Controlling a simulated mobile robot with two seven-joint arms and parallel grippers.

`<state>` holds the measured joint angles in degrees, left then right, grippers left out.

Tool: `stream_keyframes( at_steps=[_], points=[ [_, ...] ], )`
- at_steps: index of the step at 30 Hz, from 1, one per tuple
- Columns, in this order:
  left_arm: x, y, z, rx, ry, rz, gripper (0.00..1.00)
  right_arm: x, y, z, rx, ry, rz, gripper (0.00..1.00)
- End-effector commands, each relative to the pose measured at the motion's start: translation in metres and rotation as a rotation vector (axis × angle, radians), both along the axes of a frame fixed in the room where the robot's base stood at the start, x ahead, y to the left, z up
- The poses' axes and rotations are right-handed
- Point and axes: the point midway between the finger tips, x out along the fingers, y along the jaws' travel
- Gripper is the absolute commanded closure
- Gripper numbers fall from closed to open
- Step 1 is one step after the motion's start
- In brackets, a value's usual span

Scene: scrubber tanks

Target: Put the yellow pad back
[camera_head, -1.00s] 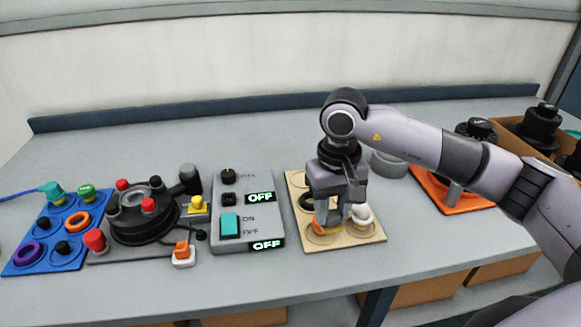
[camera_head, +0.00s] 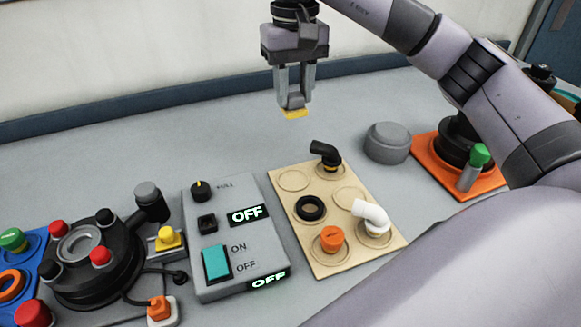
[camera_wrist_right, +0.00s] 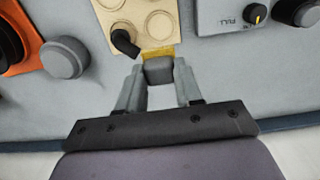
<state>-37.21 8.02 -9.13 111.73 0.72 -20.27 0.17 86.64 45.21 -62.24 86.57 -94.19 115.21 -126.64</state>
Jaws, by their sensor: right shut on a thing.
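The yellow pad (camera_head: 294,113) shows as a thin yellow piece under a grey block at my right gripper's fingertips. My right gripper (camera_head: 293,92) is shut on it and holds it up behind the tan board, clear of the board in the picture. In the right wrist view the pad's yellow edge (camera_wrist_right: 158,53) shows beyond the grey block, between the fingers (camera_wrist_right: 158,85). The tan board (camera_head: 285,216) has ringed spots, two of them bare. It bears a black elbow (camera_head: 324,152), a black ring (camera_head: 310,208), an orange cap (camera_head: 332,239) and a white elbow (camera_head: 372,216). My left gripper is out of view.
A grey control box (camera_head: 231,258) reading OFF stands left of the board. A black round device (camera_head: 91,272) with red knobs is further left, by a blue board (camera_head: 28,240). A grey round lid (camera_head: 387,143) and an orange board (camera_head: 428,158) are at right. The back of the bench is clear.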

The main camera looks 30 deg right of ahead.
Motion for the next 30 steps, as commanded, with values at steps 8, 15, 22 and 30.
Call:
stream_keyframes(
  at_steps=[8, 15, 22, 30],
  points=[
    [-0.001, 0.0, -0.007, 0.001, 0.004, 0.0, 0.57, -0.001, -0.001, -0.071, -0.002, 0.006, -0.001, 0.94],
    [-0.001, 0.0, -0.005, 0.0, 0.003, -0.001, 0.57, -0.001, 0.0, -0.116, 0.0, 0.001, -0.001, 0.94],
    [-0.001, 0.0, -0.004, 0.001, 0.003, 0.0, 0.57, -0.001, 0.0, -0.133, 0.0, 0.002, -0.001, 0.94],
    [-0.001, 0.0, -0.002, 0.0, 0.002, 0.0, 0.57, 0.0, 0.0, -0.166, 0.0, 0.0, -0.001, 0.94]
  ],
)
